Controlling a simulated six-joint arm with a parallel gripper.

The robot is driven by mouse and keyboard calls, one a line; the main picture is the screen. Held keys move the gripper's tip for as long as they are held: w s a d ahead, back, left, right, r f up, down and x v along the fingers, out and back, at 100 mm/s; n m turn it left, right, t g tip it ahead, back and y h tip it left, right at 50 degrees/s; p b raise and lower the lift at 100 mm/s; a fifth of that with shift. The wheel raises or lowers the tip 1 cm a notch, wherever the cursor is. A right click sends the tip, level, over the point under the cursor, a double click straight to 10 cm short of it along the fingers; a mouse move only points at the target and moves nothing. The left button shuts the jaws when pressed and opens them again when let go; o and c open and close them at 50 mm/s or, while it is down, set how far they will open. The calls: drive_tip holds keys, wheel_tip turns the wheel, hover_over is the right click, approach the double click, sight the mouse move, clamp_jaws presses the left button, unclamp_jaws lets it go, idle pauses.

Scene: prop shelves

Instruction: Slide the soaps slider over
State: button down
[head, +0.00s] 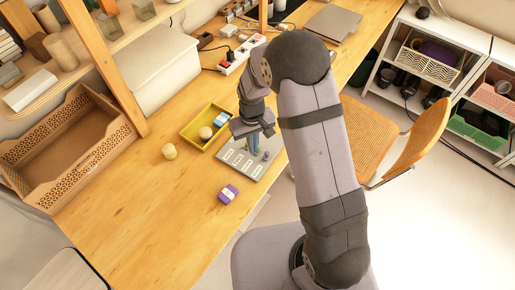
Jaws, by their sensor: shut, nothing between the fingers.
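A grey panel (233,166) with several pale labelled slots lies on the wooden desk near its front edge. The labels are too small to read, so I cannot tell which slider is the soaps one. A small dark knob (267,155) stands at the panel's right side. My gripper (254,148) points down over the panel's upper right part, just left of that knob. Its fingers are shut and hold nothing. I cannot tell whether the fingertips touch a slider. My gripper and wrist hide part of the panel.

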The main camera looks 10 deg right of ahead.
drive_tip(key=shift+f, duration=0.2)
idle(0.5)
drive_tip(key=shift+f+b, duration=1.4)
drive_tip(key=shift+f, duration=0.4)
drive_tip(key=shift+r+p, duration=0.45)
drive_tip(key=shift+w+d, duration=2.1)
drive_tip(key=shift+w, duration=0.15)
drive_tip(key=shift+s+a, duration=0.3)
drive_tip(key=shift+r, duration=0.1)
